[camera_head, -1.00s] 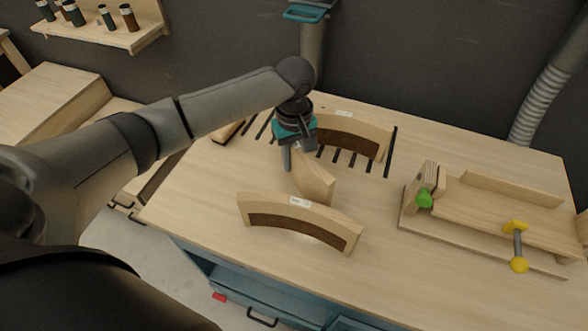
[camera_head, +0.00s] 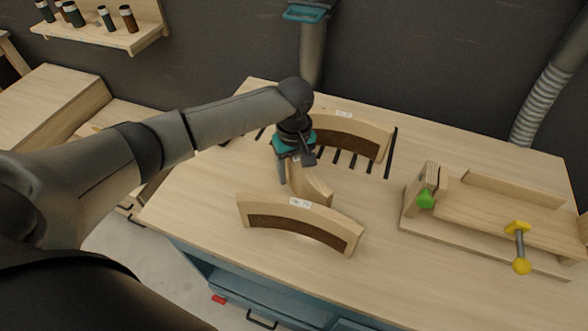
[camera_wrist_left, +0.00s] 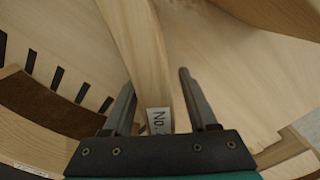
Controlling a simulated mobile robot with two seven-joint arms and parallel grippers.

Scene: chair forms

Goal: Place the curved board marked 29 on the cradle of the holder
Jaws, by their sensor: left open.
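Three curved wooden boards lie or stand on the table. The front board (camera_head: 330,225) has a brown inner face and a white label too small to read surely. The back board (camera_head: 352,131) stands by the black slots. The middle board (camera_head: 318,188) is partly hidden under my left gripper (camera_head: 296,174). In the left wrist view, this board (camera_wrist_left: 140,45) passes between the open fingers of the gripper (camera_wrist_left: 156,80), its label showing only "NO."; the number is hidden. A wooden fixture (camera_head: 480,212) with green and yellow knobs, seemingly the holder, stands at the right, its bed empty.
The black-slotted area (camera_head: 345,160) lies at the back of the table (camera_head: 200,200). The front board is close before the gripper. Bare table lies between the boards and the fixture. A grey hose (camera_head: 545,105) hangs at the back right.

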